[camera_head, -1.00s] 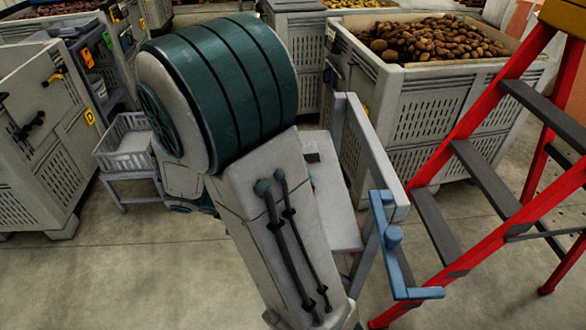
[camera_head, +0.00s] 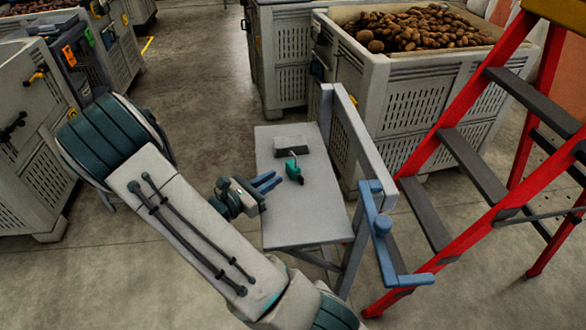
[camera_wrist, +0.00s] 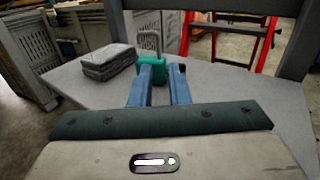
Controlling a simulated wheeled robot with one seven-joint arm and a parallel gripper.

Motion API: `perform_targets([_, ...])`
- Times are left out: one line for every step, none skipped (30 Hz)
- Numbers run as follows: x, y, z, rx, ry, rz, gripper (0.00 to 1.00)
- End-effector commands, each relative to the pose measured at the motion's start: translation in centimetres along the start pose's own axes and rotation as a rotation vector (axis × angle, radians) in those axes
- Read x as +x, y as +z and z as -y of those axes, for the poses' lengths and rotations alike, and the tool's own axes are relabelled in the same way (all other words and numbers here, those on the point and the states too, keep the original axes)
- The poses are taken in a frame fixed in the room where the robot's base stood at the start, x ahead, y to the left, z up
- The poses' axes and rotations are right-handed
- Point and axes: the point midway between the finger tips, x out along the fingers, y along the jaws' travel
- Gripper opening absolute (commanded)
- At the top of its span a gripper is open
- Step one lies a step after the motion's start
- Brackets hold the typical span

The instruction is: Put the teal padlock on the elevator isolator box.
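The teal padlock (camera_head: 294,172) lies on the grey table (camera_head: 280,225). In the wrist view the padlock (camera_wrist: 151,61) shows a teal body with a grey shackle pointing up. My gripper (camera_head: 275,181) has blue fingers that reach over the table from the left, just short of the padlock. In the wrist view my gripper (camera_wrist: 164,69) is open, with an empty gap between the fingers. The padlock is ahead of the left finger, which hides part of it. I cannot make out which thing is the elevator isolator box.
A grey folded stack (camera_head: 291,143) lies behind the padlock. A grey upright frame with a blue bracket (camera_head: 383,226) stands at the table's right side. A red ladder (camera_head: 470,160) is farther right. A potato bin (camera_head: 400,90) stands behind. Cabinets with coloured tags are at left.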

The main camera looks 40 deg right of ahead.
Motion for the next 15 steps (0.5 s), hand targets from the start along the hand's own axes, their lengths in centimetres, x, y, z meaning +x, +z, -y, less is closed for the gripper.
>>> perform_targets([0.9, 0.0, 0.0, 0.000, -0.003, 0.000, 0.15])
perform_targets([1.3, 0.0, 0.0, 0.000, -0.003, -0.001, 0.15])
perform_targets([1.7, 0.0, 0.0, 0.000, -0.001, -0.001, 0.15])
perform_targets([2.0, 0.0, 0.0, 0.000, -0.002, -0.001, 0.15])
perform_targets([2.2, 0.0, 0.0, 0.000, -0.001, -0.001, 0.15])
perform_targets([2.4, 0.0, 0.0, 0.000, -0.001, -0.001, 0.15])
perform_targets([2.5, 0.0, 0.0, 0.000, 0.000, -0.001, 0.15])
perform_targets([2.7, 0.1, 0.0, 0.000, -0.001, -0.001, 0.15])
perform_targets([3.0, 0.1, 0.0, 0.001, -0.002, -0.001, 0.15])
perform_targets([3.4, 0.2, 0.0, 0.001, -0.002, -0.002, 0.15])
perform_targets([3.8, 0.2, 0.0, 0.001, -0.002, -0.002, 0.15])
perform_targets([4.5, 0.3, 0.0, 0.001, -0.004, -0.001, 0.15])
perform_targets([5.0, 0.4, -0.1, 0.001, -0.005, -0.001, 0.15])
perform_targets([5.5, 0.5, -0.1, 0.001, -0.003, 0.000, 0.15])
perform_targets([6.1, 0.4, -0.1, 0.001, -0.004, -0.001, 0.15])
